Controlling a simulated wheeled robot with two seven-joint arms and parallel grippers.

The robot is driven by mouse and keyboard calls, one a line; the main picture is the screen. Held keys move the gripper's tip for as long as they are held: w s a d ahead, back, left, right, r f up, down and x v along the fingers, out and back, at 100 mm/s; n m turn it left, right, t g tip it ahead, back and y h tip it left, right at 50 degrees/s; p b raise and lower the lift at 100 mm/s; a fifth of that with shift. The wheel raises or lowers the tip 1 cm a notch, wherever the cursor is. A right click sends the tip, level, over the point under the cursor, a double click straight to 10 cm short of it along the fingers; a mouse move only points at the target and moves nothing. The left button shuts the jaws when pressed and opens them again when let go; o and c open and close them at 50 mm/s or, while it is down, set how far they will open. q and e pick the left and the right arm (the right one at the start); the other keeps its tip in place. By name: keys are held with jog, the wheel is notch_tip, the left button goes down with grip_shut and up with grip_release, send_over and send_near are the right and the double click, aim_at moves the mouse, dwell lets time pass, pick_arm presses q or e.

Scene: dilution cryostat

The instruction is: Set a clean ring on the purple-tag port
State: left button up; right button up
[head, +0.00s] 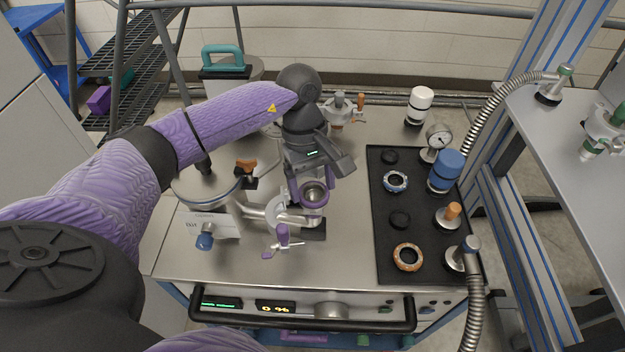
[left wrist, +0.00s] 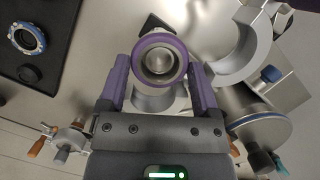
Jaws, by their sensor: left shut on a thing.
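My left gripper (head: 313,190) is shut on a purple ring (head: 314,196), which also shows between the two purple fingers in the left wrist view (left wrist: 182,62). The ring is right over a short metal port (left wrist: 158,60), whose round mouth shows through it. I cannot tell whether the ring touches the port. A silver clamp with a purple wing handle (head: 283,235) is beside the port. Its curved jaw (left wrist: 248,52) shows open in the left wrist view. The port's own tag is not clear. My right gripper is not in view.
A black mat (head: 384,226) at the right holds a blue ring (head: 396,181), an orange ring (head: 407,257), dark pieces and capped fittings. A lidded metal vessel (head: 203,186) stands left of the port. A black rail (head: 300,322) runs along the front. Bare deck lies between port and mat.

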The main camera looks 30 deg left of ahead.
pick_arm(q)
jog(key=o, duration=1)
jog(key=s+d+p+v, duration=0.1)
jog(key=p+v, duration=0.5)
jog(key=v, duration=1)
jog(key=shift+d+r+p, duration=0.3)
jog(key=shift+r+p, duration=0.05)
jog(key=shift+r, duration=0.2)
jog(key=shift+w, duration=0.1)
